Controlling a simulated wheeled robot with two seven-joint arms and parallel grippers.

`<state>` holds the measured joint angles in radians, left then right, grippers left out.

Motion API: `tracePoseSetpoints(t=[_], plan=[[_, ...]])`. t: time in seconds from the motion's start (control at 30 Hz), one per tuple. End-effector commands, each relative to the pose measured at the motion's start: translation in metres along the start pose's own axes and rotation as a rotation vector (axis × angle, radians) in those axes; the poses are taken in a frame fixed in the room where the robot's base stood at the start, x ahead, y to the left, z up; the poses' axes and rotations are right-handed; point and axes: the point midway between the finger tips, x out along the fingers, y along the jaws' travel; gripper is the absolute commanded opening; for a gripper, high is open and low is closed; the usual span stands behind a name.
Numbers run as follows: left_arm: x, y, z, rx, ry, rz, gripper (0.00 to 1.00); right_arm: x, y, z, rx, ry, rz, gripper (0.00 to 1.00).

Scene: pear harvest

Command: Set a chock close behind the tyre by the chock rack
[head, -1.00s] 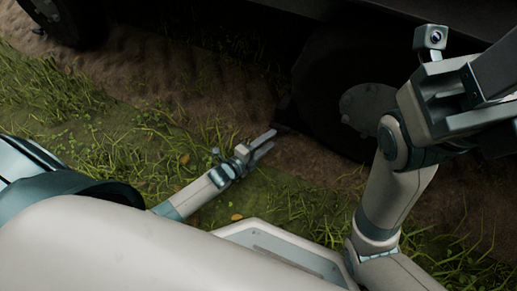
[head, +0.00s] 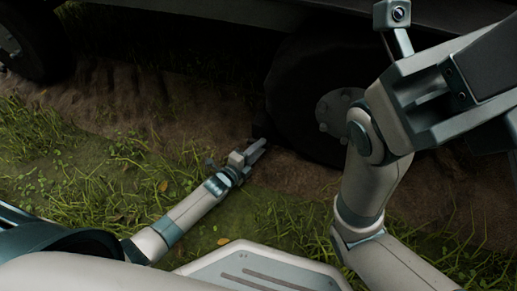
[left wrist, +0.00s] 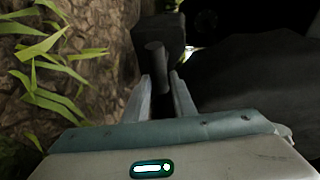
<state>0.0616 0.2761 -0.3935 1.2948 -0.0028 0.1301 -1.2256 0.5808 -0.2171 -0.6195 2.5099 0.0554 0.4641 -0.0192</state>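A dark chock (left wrist: 170,28) with a round post-like handle (left wrist: 155,58) shows ahead of my left gripper (left wrist: 160,76) in the left wrist view. The dark tyre (left wrist: 255,85) fills the right of that view. In the head view the left gripper (head: 262,146) is low beside the left lower edge of the tyre (head: 292,100). The chock is a faint dark shape there. The left fingers stand apart on either side of the handle's near end, with a slight gap at the right. Whether they touch it is unclear. My right gripper's fingers are not visible.
The dark vehicle body (head: 220,12) overhangs the tyre. Another tyre (head: 35,40) stands at the far left. Bare soil (head: 130,100) and grass (head: 90,165) lie between. I cannot make out the chock rack.

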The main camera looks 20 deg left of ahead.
Motion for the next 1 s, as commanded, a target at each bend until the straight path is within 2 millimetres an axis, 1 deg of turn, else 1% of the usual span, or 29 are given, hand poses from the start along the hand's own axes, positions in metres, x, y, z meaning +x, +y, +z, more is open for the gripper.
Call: tracePoseSetpoints(t=[0.03,0.07,0.1,1.0], plan=[[-0.0001,0.0,0.0001,0.0,0.0,0.0,0.11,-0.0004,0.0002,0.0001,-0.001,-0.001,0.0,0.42],[-0.0001,0.0,0.0001,0.0,0.0,0.0,0.04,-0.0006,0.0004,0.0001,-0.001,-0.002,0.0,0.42],[-0.0002,0.0001,0.0001,0.0,0.0,0.0,0.0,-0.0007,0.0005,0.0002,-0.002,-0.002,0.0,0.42],[-0.0004,0.0005,0.0003,0.0,0.0,0.001,0.0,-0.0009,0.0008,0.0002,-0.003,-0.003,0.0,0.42]])
